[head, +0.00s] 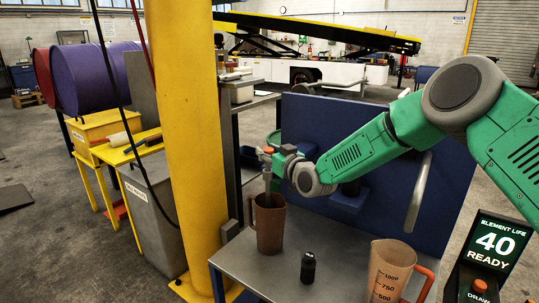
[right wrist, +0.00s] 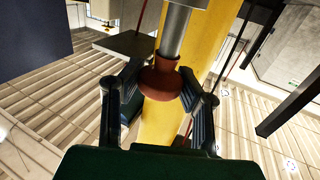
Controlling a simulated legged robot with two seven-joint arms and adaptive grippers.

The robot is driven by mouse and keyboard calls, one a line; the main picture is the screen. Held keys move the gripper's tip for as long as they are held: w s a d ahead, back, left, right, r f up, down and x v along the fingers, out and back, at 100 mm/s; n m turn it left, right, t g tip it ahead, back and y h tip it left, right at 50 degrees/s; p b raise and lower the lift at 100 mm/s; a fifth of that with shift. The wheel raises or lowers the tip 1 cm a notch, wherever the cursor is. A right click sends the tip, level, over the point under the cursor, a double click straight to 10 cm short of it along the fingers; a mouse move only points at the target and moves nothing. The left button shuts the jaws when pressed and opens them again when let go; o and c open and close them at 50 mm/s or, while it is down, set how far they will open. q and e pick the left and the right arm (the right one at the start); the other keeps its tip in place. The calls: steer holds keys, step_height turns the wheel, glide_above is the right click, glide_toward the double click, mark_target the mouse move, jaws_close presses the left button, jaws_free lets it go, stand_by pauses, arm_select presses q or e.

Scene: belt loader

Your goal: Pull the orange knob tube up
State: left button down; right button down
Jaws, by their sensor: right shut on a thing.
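My right gripper (head: 277,158) reaches in from the right in the head view, at the upper end of a grey upright tube (head: 267,185). A bit of the orange knob (head: 268,150) shows by its fingers. In the right wrist view the red-orange knob (right wrist: 160,84) sits between the two dark fingers, which are shut on it. The metal tube (right wrist: 174,32) runs out from the knob there. In the head view the tube's lower end goes into a brown jug (head: 269,228) and is hidden inside it. My left gripper is not in view.
The jug stands on a grey metal table (head: 239,262) with a small black canister (head: 308,267) and a clear measuring jug (head: 388,272). A blue panel (head: 390,190) stands behind. A yellow post (head: 182,130) is close at left. A display (head: 497,243) reads "40 READY".

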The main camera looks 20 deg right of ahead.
step_height(320, 180, up, 20)
steer(key=p, duration=0.9)
steer(key=shift+p, duration=0.35)
steer(key=shift+w+r, duration=0.1)
steer(key=shift+w, duration=0.05)
steer(key=c, duration=1.3)
jaws_free()
steer(key=shift+o, duration=1.3)
steer(key=shift+f, duration=0.2)
